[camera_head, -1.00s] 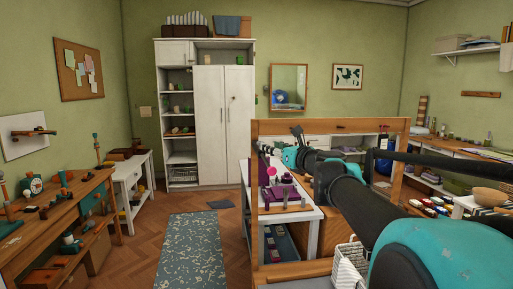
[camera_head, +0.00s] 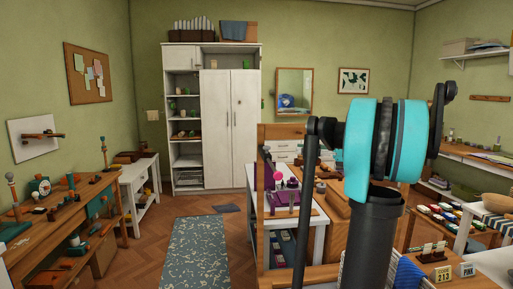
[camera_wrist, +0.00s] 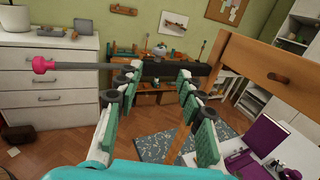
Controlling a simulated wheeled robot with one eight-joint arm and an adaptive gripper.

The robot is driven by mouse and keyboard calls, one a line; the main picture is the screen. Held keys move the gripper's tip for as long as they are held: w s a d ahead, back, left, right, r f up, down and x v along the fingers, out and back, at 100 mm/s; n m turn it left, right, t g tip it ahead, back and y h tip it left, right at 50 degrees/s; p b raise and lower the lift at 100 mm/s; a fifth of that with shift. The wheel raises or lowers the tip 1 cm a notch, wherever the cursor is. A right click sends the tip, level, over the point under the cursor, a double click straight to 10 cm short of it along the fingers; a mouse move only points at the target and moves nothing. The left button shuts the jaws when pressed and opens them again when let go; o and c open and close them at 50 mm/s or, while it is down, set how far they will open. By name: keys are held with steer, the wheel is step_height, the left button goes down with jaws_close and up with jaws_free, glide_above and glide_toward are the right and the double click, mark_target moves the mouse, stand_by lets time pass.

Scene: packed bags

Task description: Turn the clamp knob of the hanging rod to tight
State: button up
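In the wrist view, a grey rod (camera_wrist: 75,66) runs level across the upper left, with a pink knob (camera_wrist: 42,65) at its left end. To the right it meets a dark bar (camera_wrist: 165,72), seen beyond and between my fingertips. My gripper (camera_wrist: 155,78) is open, its green-padded fingers apart with nothing held between them. I cannot tell whether a fingertip touches the rod. The knob's setting cannot be read. In the head view my arm hides the gripper, and a small pink round thing (camera_head: 278,176) shows left of my arm; I cannot tell if it is the same knob.
A wooden frame beam (camera_wrist: 270,65) with a peg slants close by at right in the wrist view. A purple case (camera_wrist: 255,150) lies below it. White drawers (camera_wrist: 45,95) stand at left.

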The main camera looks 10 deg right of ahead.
mark_target(267, 149)
steer(key=x, duration=1.7)
steer(key=shift+a, duration=0.15)
jaws_close()
